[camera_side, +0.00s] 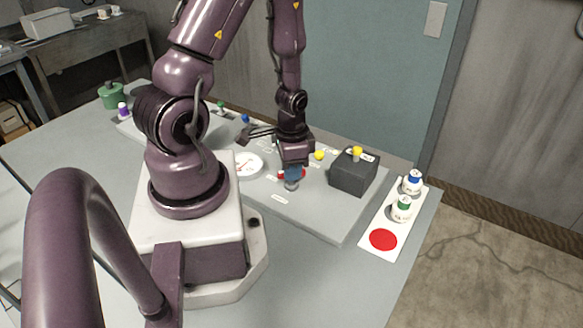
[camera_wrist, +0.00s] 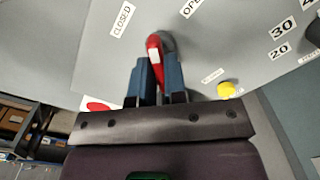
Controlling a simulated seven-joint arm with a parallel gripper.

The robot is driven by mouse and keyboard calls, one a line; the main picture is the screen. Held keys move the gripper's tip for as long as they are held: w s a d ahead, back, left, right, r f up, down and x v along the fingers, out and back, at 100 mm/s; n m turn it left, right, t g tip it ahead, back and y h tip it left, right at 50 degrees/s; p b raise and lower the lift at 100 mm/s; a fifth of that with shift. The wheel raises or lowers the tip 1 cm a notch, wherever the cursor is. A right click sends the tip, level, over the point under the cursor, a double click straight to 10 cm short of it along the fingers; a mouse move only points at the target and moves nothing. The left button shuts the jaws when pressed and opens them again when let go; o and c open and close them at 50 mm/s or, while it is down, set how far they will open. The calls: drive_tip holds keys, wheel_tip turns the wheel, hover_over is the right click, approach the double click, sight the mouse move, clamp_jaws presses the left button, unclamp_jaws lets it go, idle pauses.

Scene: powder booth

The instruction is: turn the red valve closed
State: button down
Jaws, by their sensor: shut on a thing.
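The red valve's handle (camera_wrist: 155,50) shows in the wrist view between the two blue fingers of my gripper (camera_wrist: 156,82), which is shut on it. The handle runs from the fingers up to a rounded grey hub (camera_wrist: 168,41). A CLOSED label (camera_wrist: 122,19) lies up and left of the hub, and an OPEN label (camera_wrist: 191,7) up and right. The handle's far end points at neither label clearly. In the side view my gripper (camera_side: 292,172) is low over the grey panel, and the fingers and arm hide most of the valve.
A yellow knob (camera_side: 319,155) and a dark box (camera_side: 354,172) with a yellow top knob stand right of my gripper on the panel (camera_side: 320,222). A white dial (camera_side: 247,164) is to its left. A white strip with two jars (camera_side: 402,208) and a red disc (camera_side: 383,239) lies farther right.

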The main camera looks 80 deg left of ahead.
drive_tip(key=n, duration=0.4)
drive_tip(key=shift+n, duration=2.3)
drive_tip(key=c, duration=1.2)
unclamp_jaws()
drive_tip(key=shift+o, duration=0.2)
drive_tip(key=shift+r, duration=0.1)
wheel_tip(320, 180, up, 13)
